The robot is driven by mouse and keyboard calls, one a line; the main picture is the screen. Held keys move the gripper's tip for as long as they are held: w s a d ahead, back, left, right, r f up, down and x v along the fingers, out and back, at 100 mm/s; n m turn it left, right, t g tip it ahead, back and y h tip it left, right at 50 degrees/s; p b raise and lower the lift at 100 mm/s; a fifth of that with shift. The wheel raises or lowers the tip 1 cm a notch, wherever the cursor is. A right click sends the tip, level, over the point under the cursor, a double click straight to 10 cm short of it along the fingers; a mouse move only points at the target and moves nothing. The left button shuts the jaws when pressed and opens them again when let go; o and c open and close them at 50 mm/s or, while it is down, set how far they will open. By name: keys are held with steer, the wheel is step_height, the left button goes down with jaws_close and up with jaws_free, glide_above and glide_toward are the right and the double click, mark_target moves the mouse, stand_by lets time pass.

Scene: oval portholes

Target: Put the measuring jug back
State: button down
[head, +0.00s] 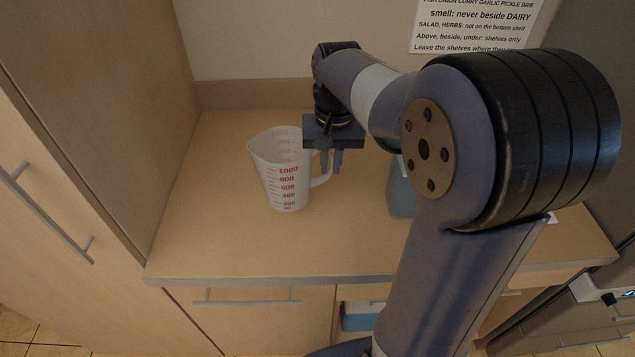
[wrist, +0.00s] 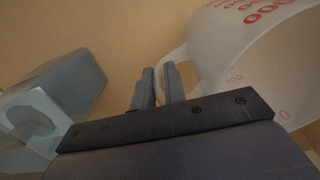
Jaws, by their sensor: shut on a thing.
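The measuring jug (head: 285,172) is white and translucent with red markings. It stands about upright over the left part of the counter, its handle toward the right; I cannot tell whether its base touches the counter. In the wrist view the jug (wrist: 255,65) fills the upper right. My gripper (head: 333,165) points down at the jug's right side and is shut on its handle. In the wrist view the two fingertips (wrist: 158,74) are close together at the handle, partly hiding it.
A blue-grey container (head: 401,192) stands right of the jug, partly behind my arm; it also shows in the wrist view (wrist: 75,75). A tall cabinet (head: 100,100) borders the counter (head: 235,245) on the left. A printed sign (head: 470,27) hangs on the back wall. The counter's front left is clear.

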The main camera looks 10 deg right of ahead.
mark_target(330, 176)
steer(key=shift+f, duration=2.65)
steer(key=c, duration=1.5)
jaws_free()
steer(key=shift+o, duration=0.2)
step_height(330, 176, up, 12)
steer(key=shift+s+d+r, duration=0.1)
steer(key=shift+d, duration=0.05)
